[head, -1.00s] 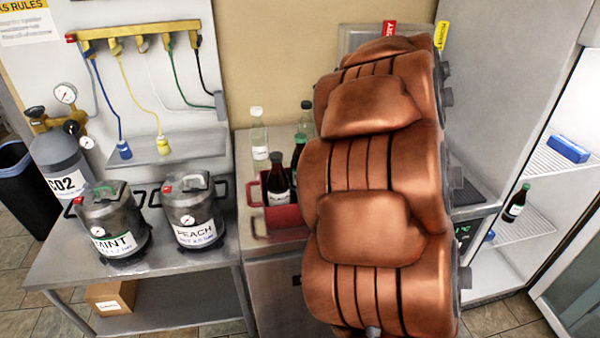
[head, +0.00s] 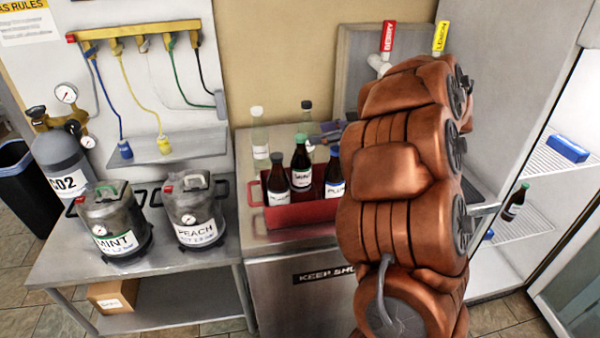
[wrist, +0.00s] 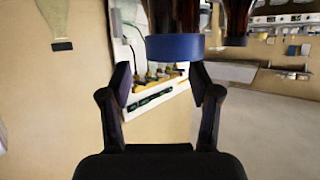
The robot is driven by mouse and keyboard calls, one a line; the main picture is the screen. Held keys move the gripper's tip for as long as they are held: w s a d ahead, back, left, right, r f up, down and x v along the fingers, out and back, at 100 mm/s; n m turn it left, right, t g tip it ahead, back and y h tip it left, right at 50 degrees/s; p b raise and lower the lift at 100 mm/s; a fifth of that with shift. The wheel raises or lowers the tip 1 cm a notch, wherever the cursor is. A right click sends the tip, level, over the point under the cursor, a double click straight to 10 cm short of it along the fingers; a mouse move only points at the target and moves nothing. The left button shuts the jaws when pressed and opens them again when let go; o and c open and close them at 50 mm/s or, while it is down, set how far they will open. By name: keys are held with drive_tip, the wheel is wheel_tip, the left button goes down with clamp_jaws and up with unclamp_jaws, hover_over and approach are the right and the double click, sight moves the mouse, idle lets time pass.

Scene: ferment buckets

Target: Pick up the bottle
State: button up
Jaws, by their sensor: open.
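Three dark bottles with white labels stand in a red crate (head: 300,216) on the counter. One has a black cap (head: 278,182), one a green cap (head: 301,168), and the right one, the blue-capped bottle (head: 334,178), stands nearest my arm. My gripper (head: 322,134) is above the crate's right part, partly hidden by my arm. In the wrist view my gripper (wrist: 160,80) is open with nothing between its fingers. A blue cap (wrist: 175,47) shows just beyond the fingertips, with the dark glass of its bottle cut off by the frame's top edge.
A clear bottle (head: 259,142) and another bottle (head: 307,118) stand behind the crate. Kegs marked MINT (head: 113,222) and PEACH (head: 194,212) stand on the left table. Red (head: 388,38) and yellow (head: 440,38) tap handles rise behind my arm. A fridge at right holds a bottle (head: 515,203).

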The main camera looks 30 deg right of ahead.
sight(305, 137)
drive_tip(key=shift+p+x, duration=0.6)
drive_tip(key=shift+x, duration=1.95)
drive_tip(key=shift+s+d+f, duration=0.1)
drive_tip(key=shift+f, duration=0.1)
drive_tip(key=shift+c, duration=0.4)
clamp_jaws()
